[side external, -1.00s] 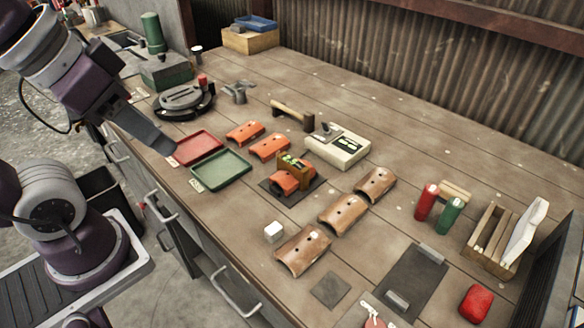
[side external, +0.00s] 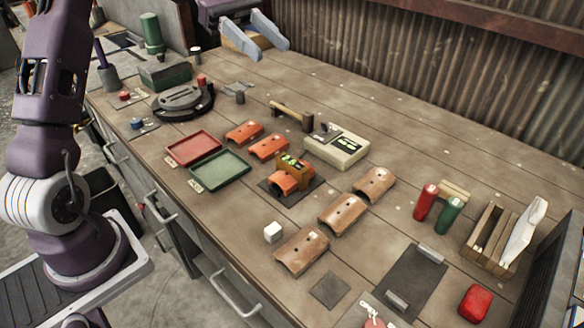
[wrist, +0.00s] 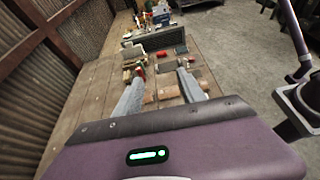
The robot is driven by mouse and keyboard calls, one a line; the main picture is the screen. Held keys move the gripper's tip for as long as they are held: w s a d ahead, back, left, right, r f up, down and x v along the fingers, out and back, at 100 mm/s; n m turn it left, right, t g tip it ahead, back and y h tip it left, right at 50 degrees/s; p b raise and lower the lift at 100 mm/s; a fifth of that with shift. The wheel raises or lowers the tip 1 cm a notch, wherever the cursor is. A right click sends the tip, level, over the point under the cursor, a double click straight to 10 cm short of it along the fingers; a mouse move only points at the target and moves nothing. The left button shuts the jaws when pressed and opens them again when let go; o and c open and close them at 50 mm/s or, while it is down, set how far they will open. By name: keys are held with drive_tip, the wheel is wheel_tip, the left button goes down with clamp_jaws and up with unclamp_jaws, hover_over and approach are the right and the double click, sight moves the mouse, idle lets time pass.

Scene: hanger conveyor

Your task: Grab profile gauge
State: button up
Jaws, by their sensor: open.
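What looks like the profile gauge is a brown wooden block (side external: 292,163) with a green-marked face. It sits astride an orange curved tile (side external: 283,182) on a dark square pad (side external: 268,190), near the middle of the bench. My gripper (side external: 267,50) is at the back of the bench by the corrugated wall, well apart from the block. Its two pale grey fingers are spread with nothing between them. In the wrist view, my gripper (wrist: 160,77) points along the bench, with brown tiles (wrist: 166,93) farther off between the fingers. I cannot pick out the block there.
Red (side external: 194,147) and green (side external: 222,168) trays lie left of the block. A cream device (side external: 337,148) stands close behind it. Brown curved tiles (side external: 342,213) lie to its right. Red (side external: 426,203) and green (side external: 449,215) cylinders and a wooden rack (side external: 490,238) stand farther right.

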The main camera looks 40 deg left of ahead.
approach(286, 158)
drive_tip(key=x, duration=0.4)
drive_tip(key=shift+s+d+r, duration=0.1)
drive_tip(key=shift+s+d, duration=0.2)
drive_tip(key=shift+d, duration=0.1)
drive_tip(key=x, duration=0.7)
drive_tip(key=shift+w+d+f, duration=0.15)
drive_tip(key=shift+w+f, duration=0.1)
drive_tip(key=shift+f, duration=0.1)
clamp_jaws()
